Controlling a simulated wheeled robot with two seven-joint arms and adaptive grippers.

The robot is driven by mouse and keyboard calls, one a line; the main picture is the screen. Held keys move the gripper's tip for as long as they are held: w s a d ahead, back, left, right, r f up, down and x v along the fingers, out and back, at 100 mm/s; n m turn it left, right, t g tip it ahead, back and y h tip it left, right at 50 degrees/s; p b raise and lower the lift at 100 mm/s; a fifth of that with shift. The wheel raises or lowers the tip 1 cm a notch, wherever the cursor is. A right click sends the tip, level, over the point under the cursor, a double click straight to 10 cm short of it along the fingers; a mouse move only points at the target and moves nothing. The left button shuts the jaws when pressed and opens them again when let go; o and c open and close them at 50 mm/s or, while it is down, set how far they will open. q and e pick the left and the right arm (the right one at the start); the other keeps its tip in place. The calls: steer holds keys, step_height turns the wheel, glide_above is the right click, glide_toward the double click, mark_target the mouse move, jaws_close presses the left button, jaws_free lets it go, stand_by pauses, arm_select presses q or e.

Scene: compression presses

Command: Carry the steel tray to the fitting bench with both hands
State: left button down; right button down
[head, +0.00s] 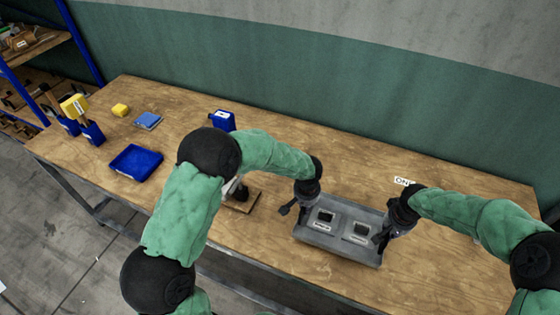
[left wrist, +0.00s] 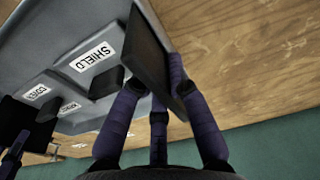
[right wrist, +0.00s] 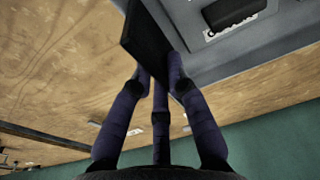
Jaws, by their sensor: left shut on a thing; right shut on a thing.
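The grey steel tray (head: 335,248) is over the right half of the wooden bench, and I cannot tell whether it touches the top. Two labelled pockets hold dark pieces. My left gripper (head: 298,207) is shut on the dark handle (left wrist: 150,60) at the tray's left end. In the left wrist view the tray (left wrist: 85,18) shows a SHIELD label. My right gripper (head: 382,232) is shut on the dark handle (right wrist: 147,42) at the right end. The right wrist view shows part of the tray (right wrist: 225,55) beside it.
The wooden bench (head: 290,270) has a blue tray (head: 136,162), a yellow block (head: 119,110), a flat blue item (head: 147,120) and a blue box (head: 222,120). A small wooden board (head: 245,203) is partly behind my left arm. A shelf (head: 35,50) stands at far left. A wall runs behind.

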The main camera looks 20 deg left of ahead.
arm_select(q)
steer(key=shift+s+r, duration=0.15)
arm_select(e)
steer(key=shift+s+r, duration=0.15)
steer(key=shift+r, duration=0.05)
steer(key=shift+f, duration=0.15)
